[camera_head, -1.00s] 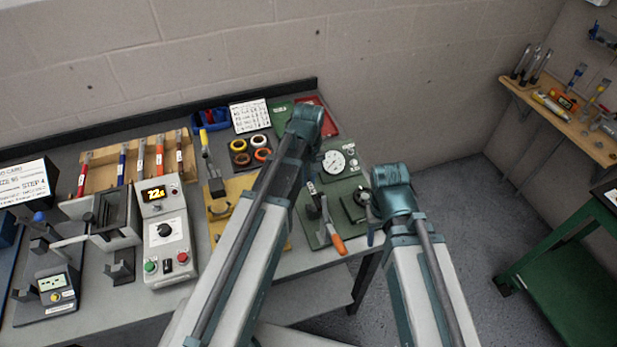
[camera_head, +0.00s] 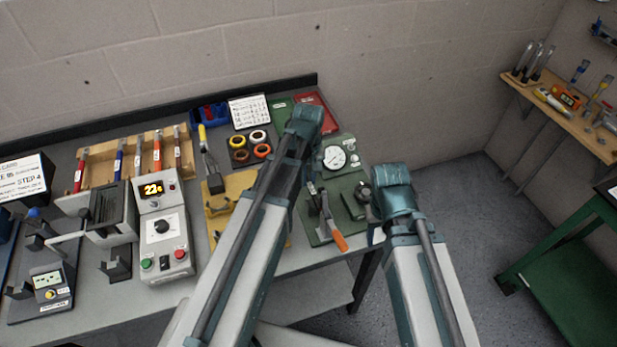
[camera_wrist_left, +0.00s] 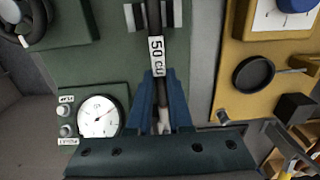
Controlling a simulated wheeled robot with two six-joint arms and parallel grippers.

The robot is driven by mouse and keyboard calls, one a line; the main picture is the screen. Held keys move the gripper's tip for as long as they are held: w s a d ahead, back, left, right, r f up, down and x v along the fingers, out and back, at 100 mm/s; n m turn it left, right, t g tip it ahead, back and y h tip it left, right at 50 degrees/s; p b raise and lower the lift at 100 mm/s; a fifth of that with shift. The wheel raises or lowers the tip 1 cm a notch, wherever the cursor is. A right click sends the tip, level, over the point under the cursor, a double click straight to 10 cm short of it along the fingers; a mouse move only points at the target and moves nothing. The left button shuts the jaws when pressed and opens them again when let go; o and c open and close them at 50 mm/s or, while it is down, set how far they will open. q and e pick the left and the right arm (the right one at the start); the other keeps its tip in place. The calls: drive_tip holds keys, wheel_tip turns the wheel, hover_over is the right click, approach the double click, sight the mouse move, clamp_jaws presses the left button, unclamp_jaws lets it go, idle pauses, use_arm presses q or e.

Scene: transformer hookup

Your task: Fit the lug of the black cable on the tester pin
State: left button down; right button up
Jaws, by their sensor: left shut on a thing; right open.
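In the left wrist view, the blue fingers of my left gripper (camera_wrist_left: 163,108) are shut on the black cable (camera_wrist_left: 155,82), which carries a white "50 CU" label. The cable's pale metal lug (camera_wrist_left: 163,128) shows between the fingertips. The tester has a white dial (camera_wrist_left: 98,117); two small metal posts (camera_wrist_left: 66,120) with labels stand beside it, apart from the lug. I cannot tell which post is the tester pin. In the head view, the dial (camera_head: 334,158) is just right of my left wrist, which hides the lug. My right gripper (camera_head: 374,218) is open, mostly hidden by its own wrist.
A grey bracket (camera_wrist_left: 152,16) stands around the cable on the green plate. An orange-handled clamp (camera_head: 338,240) sits at the bench's front edge, near my right gripper. The yellow board (camera_wrist_left: 225,95) lies beside the green plate. A control box (camera_head: 164,230) stands further left.

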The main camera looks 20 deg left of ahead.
use_arm(q)
drive_tip(key=c, duration=0.8)
unclamp_jaws()
drive_tip(key=shift+o, duration=0.2)
drive_tip(key=shift+r, duration=0.15)
drive_tip(key=shift+r+p, duration=2.35)
drive_tip(key=shift+p, duration=0.25)
drive_tip(key=shift+r, duration=0.1)
wheel_tip(320, 180, up, 14)
drive_tip(key=p, duration=1.3)
drive_tip(key=shift+p, duration=0.4)
drive_tip(key=shift+s+f, duration=0.1)
drive_tip(key=shift+f, duration=0.15)
